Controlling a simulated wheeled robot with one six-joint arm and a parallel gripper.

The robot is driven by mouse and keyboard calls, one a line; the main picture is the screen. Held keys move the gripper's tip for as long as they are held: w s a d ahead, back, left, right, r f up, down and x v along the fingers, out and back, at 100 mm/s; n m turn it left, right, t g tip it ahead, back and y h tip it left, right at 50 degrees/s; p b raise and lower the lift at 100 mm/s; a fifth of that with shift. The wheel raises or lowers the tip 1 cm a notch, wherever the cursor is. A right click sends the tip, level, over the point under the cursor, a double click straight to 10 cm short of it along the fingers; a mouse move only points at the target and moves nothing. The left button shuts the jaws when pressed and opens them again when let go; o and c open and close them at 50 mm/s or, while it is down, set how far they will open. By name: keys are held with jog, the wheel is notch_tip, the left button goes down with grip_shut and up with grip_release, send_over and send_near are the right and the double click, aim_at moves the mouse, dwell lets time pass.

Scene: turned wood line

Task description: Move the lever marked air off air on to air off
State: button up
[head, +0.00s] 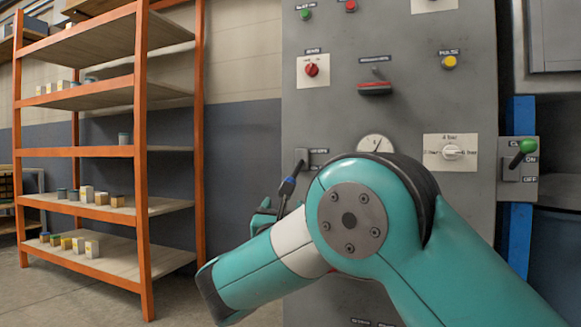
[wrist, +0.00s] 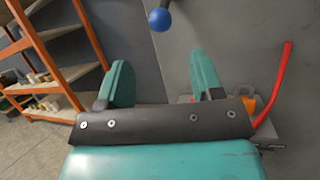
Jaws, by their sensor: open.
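A lever with a blue knob (head: 287,187) sits on the left side of the grey panel, with its plate and small labels (head: 318,158) beside it. The label text is too small to read, so I cannot confirm the air marking. The lever slants down from its pivot, toward the left. In the wrist view the blue ball knob (wrist: 159,19) shows beyond the fingertips, between them in the picture. My gripper (wrist: 161,78) is open and empty, apart from the knob. In the head view my gripper (head: 268,208) is partly hidden by my arm, just below and left of the knob.
A green-knobbed lever (head: 526,148) with ON and OFF labels is at the panel's right. A red handle (head: 375,88), dials and buttons are above. Orange shelving (head: 141,150) stands left. A red bar (wrist: 279,85) shows right of my gripper in the wrist view.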

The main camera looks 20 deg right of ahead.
jog(key=p, duration=1.2)
send_near(295, 174)
jog(key=w, duration=0.3)
jog(key=p+x, duration=0.3)
jog(key=p, duration=0.4)
jog(key=shift+w+d+r+p, duration=0.1)
jog(key=shift+r+p, duration=0.1)
jog(key=shift+p, duration=0.1)
jog(key=shift+w+d+b, duration=0.4)
jog(key=shift+w, duration=0.45)
jog(key=shift+w+d+r, duration=0.1)
jog(key=shift+w+r, duration=0.15)
jog(key=shift+w, duration=0.15)
